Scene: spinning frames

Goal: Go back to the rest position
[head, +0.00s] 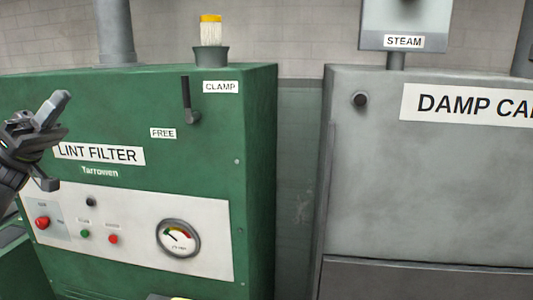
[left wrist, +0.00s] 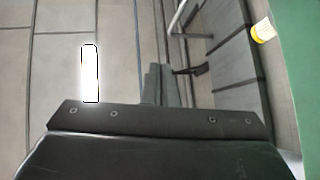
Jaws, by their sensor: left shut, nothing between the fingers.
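My left gripper (head: 62,100) is at the left edge of the head view, in front of the upper left of the green lint filter cabinet (head: 256,160). Its fingers are together with nothing between them. In the left wrist view the shut fingers (left wrist: 157,82) point away over a grey tiled surface. My right gripper is in neither view.
A black lever (head: 187,95) on the green cabinet points up, near the CLAMP label. Below are a gauge (head: 178,238) and buttons. A grey cabinet (head: 430,180) stands right, past a narrow gap.

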